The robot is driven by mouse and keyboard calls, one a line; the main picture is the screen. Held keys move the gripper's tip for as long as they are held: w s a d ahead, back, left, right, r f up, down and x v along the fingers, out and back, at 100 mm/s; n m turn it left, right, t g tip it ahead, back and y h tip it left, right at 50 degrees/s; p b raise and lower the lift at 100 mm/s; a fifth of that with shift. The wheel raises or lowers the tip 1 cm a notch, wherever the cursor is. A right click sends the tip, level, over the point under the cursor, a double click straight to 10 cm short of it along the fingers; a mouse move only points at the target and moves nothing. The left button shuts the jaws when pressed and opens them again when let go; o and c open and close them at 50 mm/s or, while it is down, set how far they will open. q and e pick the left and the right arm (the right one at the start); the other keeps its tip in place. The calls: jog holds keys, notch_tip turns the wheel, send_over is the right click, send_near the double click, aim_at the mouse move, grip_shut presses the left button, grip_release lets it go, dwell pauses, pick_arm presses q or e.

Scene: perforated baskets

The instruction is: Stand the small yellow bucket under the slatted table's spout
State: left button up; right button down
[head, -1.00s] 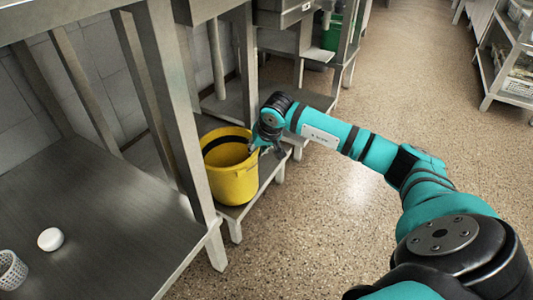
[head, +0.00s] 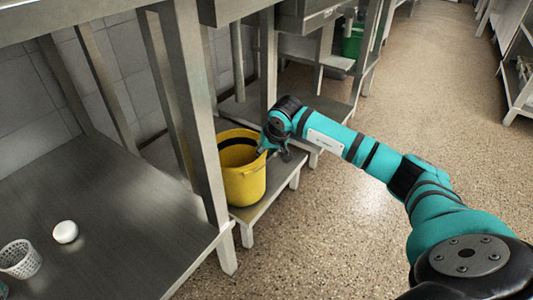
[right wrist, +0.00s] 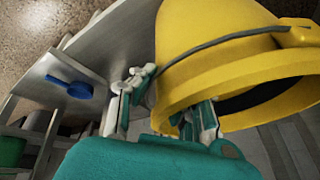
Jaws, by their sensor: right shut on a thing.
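The yellow bucket (head: 245,182) stands upright on a low metal shelf beside a table leg in the head view. It fills the upper right of the right wrist view (right wrist: 215,50), with its thin handle across its side. My right gripper (head: 275,150) is at the bucket's right rim. In the right wrist view its two fingers (right wrist: 165,108) lie on either side of the rim, shut on it. My left gripper is out of view. I cannot make out the spout or slats for certain.
The low shelf (head: 262,213) runs back along the wall past a vertical pipe (head: 238,60). A white round object (head: 65,232) and a white perforated basket (head: 20,260) are on the left shelf. A green container (head: 352,42) is farther back. The speckled floor at right is clear.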

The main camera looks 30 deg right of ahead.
jog(key=c, duration=1.3)
grip_release()
jog(key=shift+c, duration=0.2)
jog(key=shift+f, duration=0.1)
jog(key=v, duration=1.2)
